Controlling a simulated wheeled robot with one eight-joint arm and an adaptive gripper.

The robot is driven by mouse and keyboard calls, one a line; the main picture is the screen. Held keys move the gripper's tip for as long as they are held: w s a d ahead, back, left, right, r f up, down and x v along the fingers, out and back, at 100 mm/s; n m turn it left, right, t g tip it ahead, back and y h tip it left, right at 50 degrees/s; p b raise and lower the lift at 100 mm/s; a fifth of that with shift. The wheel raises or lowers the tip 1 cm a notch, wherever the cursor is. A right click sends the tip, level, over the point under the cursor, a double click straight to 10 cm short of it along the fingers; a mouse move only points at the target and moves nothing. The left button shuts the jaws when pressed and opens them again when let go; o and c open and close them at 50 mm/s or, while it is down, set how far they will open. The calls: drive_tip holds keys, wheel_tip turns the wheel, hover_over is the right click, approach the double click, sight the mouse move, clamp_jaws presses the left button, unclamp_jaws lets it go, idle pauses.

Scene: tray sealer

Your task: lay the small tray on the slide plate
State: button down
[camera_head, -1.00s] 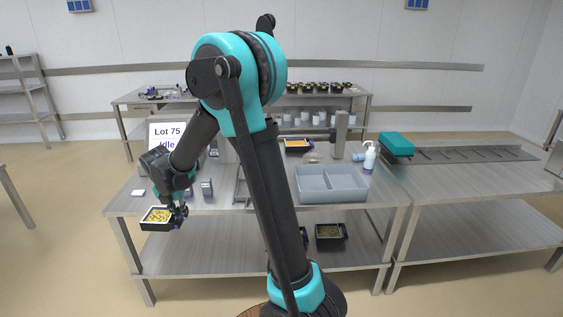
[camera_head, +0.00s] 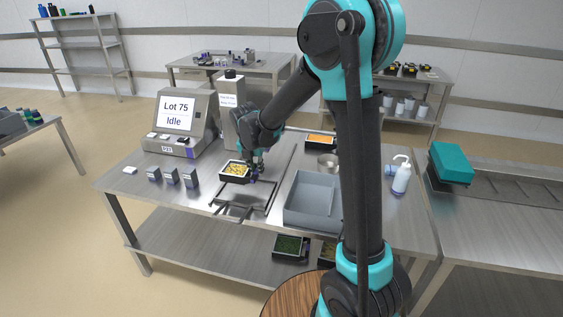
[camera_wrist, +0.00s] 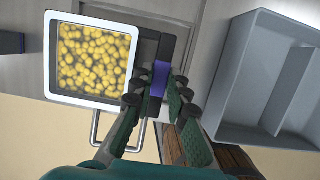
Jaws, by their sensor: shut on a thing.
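The small tray (camera_head: 236,180) is black with a light rim and yellow round pieces in it. It also fills the upper left of the wrist view (camera_wrist: 49,60). My gripper (camera_head: 256,171) is shut on the purple tab at the tray's right side; the fingers (camera_wrist: 158,90) show around that tab in the wrist view. The slide plate (camera_head: 243,196) is a metal frame with bars at the table's front, below the tray in the picture. A U-shaped metal bar (camera_wrist: 97,130) shows under the tray in the wrist view. I cannot tell whether the tray touches the plate.
A grey two-part bin (camera_head: 312,205) stands close to the right of the slide plate. The sealer with its "Lot 75 Idle" screen (camera_head: 176,111) stands behind left. Small grey boxes (camera_head: 172,176) stand left. A metal bowl (camera_head: 328,160) and an orange-filled tray (camera_head: 320,140) are behind right.

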drive_tip(key=shift+w+d+f, duration=0.15)
drive_tip(key=shift+w+d, duration=0.1)
drive_tip(key=shift+d, duration=0.3)
drive_tip(key=shift+f, duration=3.55)
drive_tip(key=c, duration=1.4)
unclamp_jaws()
drive_tip(key=shift+c, duration=0.3)
drive_tip(key=shift+c, duration=1.4)
drive_tip(key=shift+r, duration=0.15)
